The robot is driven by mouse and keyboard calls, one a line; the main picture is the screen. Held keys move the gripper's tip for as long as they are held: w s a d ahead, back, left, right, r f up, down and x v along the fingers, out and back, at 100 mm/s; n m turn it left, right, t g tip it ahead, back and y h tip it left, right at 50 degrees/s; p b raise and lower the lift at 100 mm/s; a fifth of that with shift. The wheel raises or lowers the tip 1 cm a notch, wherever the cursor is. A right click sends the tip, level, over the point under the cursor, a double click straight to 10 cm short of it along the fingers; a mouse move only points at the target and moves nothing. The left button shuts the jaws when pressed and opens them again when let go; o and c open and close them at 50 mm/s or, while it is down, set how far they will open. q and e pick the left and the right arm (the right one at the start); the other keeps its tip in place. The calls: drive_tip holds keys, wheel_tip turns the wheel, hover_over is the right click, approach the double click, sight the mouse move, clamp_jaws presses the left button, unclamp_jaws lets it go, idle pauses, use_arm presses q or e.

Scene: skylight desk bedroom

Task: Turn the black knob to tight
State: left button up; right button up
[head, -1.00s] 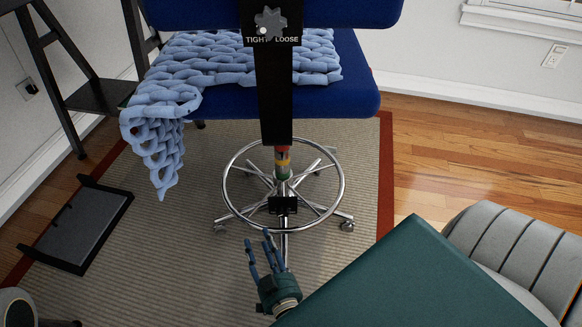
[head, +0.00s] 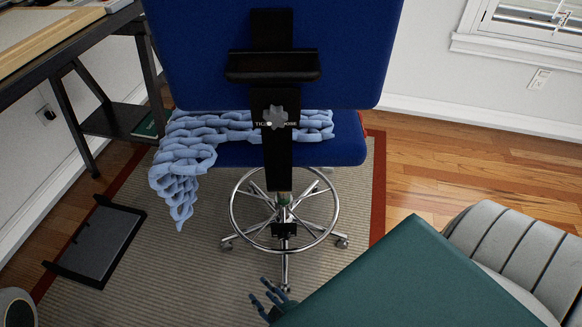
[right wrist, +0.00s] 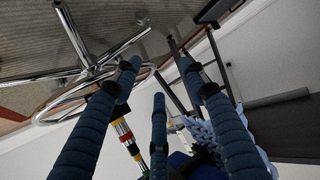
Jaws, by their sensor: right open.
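The knob (head: 275,117) is a grey, lobed disc on the black upright bracket (head: 278,160) behind the blue chair. The word TIGHT shows to its left and LOOSE to its right, both partly covered by the knob. A small white dot shows on the knob's lower left. My right gripper (head: 268,294) is low in the head view, in front of the chair base and well below the knob, touching nothing. Its blue fingers (right wrist: 158,95) are spread apart and empty in the right wrist view. The knob does not show there. My left gripper is out of view.
The blue office chair (head: 260,65) has a light blue knitted throw (head: 190,150) on its seat and a chrome foot ring (head: 233,205). A desk (head: 75,50) stands at left, and a dark tray-like object (head: 98,245) lies on the rug.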

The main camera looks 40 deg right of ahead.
drive_tip(key=s+d+n+g+p, duration=0.1)
drive_tip(key=s+g+p, duration=0.4)
drive_tip(key=s+p, duration=0.6)
drive_tip(key=shift+s+d+r+n+y, duration=0.15)
drive_tip(key=shift+s+r+n+y, duration=0.2)
drive_tip(key=shift+s+n+y, duration=0.1)
